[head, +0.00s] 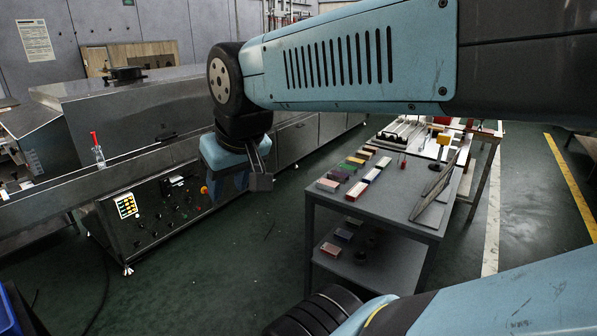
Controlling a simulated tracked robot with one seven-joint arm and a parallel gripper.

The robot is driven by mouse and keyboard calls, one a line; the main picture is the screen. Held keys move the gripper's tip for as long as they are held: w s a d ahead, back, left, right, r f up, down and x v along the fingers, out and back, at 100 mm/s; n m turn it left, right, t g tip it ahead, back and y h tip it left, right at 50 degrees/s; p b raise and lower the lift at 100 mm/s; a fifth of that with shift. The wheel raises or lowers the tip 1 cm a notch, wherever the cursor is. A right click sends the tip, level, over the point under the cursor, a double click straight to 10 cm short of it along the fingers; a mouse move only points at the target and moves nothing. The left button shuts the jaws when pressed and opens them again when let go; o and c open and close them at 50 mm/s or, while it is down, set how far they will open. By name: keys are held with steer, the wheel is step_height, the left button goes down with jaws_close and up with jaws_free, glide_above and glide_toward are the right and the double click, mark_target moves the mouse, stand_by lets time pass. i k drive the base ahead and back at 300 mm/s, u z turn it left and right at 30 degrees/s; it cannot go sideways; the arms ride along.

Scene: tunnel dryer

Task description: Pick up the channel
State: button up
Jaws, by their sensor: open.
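A long, narrow grey piece (432,197), which looks like the channel, lies on the right side of the grey table (408,231); I cannot make out its profile. It extends towards the back right and nothing seems to touch it. My gripper (259,175) hangs in front of the dryer's control panel, left of the table and well apart from the grey piece. Its jaws are open, with nothing visible between them. Part of the gripper is hidden behind its own blue housing.
Several coloured blocks (353,191) stand in rows on the table's left side. Green floor between dryer and table is clear.

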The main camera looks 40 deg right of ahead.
mark_target(337, 177)
steer(key=i, duration=2.1)
steer(key=z, duration=2.45)
steer(key=i, duration=0.5)
steer(key=u, duration=0.05)
steer(key=k, duration=0.55)
steer(key=z, duration=0.05)
